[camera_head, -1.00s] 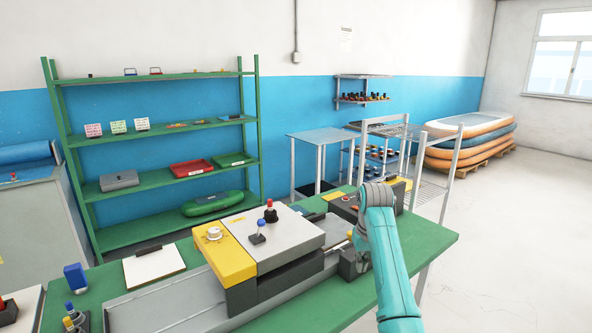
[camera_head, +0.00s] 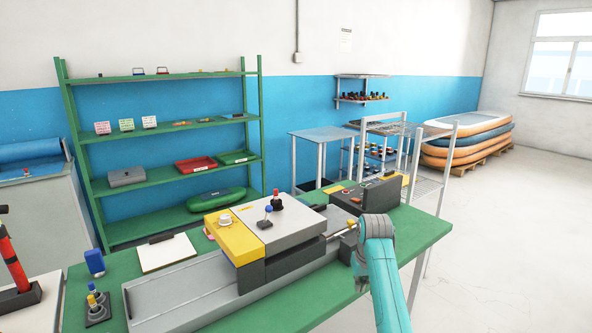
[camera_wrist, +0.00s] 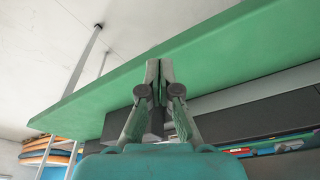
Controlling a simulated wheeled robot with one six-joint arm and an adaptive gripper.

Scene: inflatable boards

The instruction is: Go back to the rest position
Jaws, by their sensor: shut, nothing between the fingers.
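My gripper (camera_wrist: 159,70) shows in the wrist view with its two fingers together and nothing between them. In the wrist view the fingers are in front of the green tabletop (camera_wrist: 215,40). In the head view my teal arm reaches up from the bottom over the right part of the green workbench (camera_head: 425,235). The gripper's fingers are mostly hidden there behind my own wrist. The grey and yellow machine (camera_head: 285,225) stands on the bench to the left of my arm. A dark control box (camera_head: 370,197) stands behind my wrist.
A clipboard (camera_head: 167,253), a blue object (camera_head: 95,263) and small knobbed parts (camera_head: 97,305) lie on the bench's left. A green shelf (camera_head: 165,135) stands at the back left. Stacked inflatable boards (camera_head: 465,148) lie at the back right. The floor at right is clear.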

